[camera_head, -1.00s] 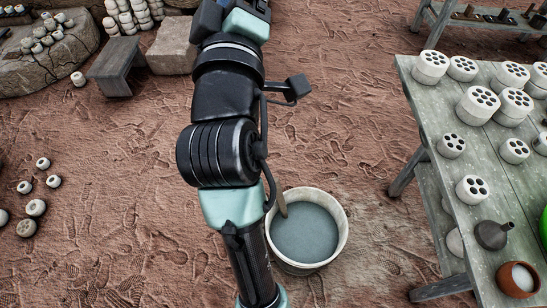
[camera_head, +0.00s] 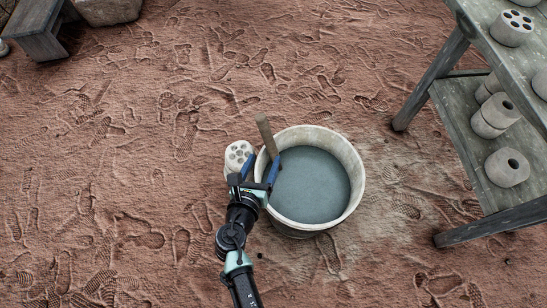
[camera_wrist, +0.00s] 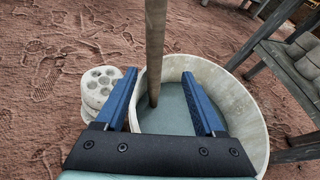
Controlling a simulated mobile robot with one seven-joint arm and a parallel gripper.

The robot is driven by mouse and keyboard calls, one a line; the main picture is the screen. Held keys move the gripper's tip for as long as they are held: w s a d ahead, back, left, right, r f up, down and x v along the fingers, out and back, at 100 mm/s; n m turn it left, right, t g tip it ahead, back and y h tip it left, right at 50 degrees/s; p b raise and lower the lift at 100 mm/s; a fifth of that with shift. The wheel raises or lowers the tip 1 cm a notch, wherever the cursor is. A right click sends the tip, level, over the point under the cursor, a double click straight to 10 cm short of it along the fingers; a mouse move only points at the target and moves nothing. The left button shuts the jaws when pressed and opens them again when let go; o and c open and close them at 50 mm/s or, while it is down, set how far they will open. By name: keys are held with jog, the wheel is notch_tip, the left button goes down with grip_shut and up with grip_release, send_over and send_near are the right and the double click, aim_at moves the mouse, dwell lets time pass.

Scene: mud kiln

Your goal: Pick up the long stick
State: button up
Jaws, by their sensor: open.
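The long stick (camera_head: 266,134) is a brown wooden rod that leans in a pale bucket (camera_head: 354,166), its lower end in grey liquid and its top above the left rim. The stick also shows in the wrist view (camera_wrist: 154,45), running up out of the frame. My gripper (camera_head: 262,165) is at the bucket's left rim beside the stick. In the wrist view my gripper (camera_wrist: 165,95) has its two blue fingers apart, with the stick beyond and between them in the picture. I cannot tell whether the stick is within their reach.
A pale cylinder with holes (camera_head: 238,155) stands on the ground close to the left of the bucket. A wooden table with a lower shelf (camera_head: 462,125) holding clay pieces is at the right. A wooden bench (camera_head: 35,22) is at the upper left. The ground between is open.

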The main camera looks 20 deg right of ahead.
aim_at(271, 145)
jog(key=b+x, duration=0.2)
jog(key=x, duration=0.1)
jog(key=f+b+x, duration=0.1)
jog(key=x, duration=0.3)
jog(key=shift+w+f+b, duration=0.1)
jog(key=shift+w+b, duration=0.05)
jog(key=shift+b, duration=0.25)
jog(key=b+x, duration=0.3)
jog(key=x, duration=0.1)
jog(key=shift+w+a+f+b, duration=0.15)
jog(key=shift+w+f+b, duration=0.15)
jog(key=shift+b, duration=0.1)
jog(key=shift+w+d, duration=0.3)
jog(key=shift+w, duration=0.05)
jog(key=shift+c, duration=0.3)
grip_shut()
